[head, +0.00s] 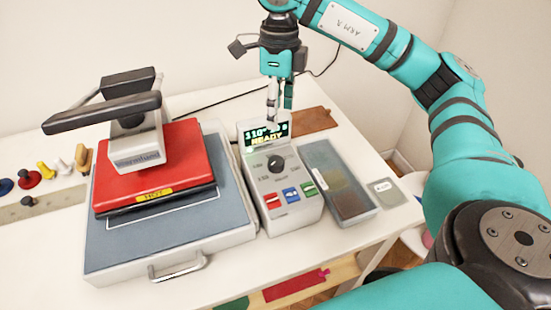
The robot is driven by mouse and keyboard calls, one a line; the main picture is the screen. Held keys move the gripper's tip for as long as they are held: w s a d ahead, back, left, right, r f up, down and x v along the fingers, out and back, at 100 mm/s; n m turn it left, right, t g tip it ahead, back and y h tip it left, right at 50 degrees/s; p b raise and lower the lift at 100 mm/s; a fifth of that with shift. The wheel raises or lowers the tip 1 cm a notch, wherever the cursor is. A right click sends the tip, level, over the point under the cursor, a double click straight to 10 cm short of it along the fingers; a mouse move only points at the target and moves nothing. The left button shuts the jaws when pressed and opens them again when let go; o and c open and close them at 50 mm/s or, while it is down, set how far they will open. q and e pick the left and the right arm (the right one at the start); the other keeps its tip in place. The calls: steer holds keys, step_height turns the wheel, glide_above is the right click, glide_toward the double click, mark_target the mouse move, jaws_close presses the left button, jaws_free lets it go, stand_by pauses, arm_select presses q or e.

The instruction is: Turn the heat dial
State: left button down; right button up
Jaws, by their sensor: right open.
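The heat dial (276,163) is a dark round knob on the sloped face of a light grey control box (262,185). The box has a green display (265,135) reading 110 and READY above the dial, and red, blue and green switches below it. My right gripper (279,106) hangs from above with its fingers pointing down. It is open and empty, and in the picture its tips overlap the top of the display, above the dial. I cannot tell how far the tips are from the box. My left gripper is not in view.
A heat press (235,225) with a red upper plate (150,165) and dark handle stands left of the box. A grey tray (338,180) and a small pale card (386,186) lie to the right. A brown piece (312,119) lies behind. A rack (60,202) holds several coloured knobs far left.

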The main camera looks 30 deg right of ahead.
mark_target(276, 160)
steer(key=f, duration=0.4)
steer(key=f+p, duration=0.1)
steer(key=f, duration=0.4)
steer(key=f+p, duration=0.1)
steer(key=f, duration=0.4)
steer(key=shift+s+a, duration=0.2)
steer(key=shift+a, duration=0.05)
steer(key=shift+r, duration=0.1)
steer(key=c, duration=1.1)
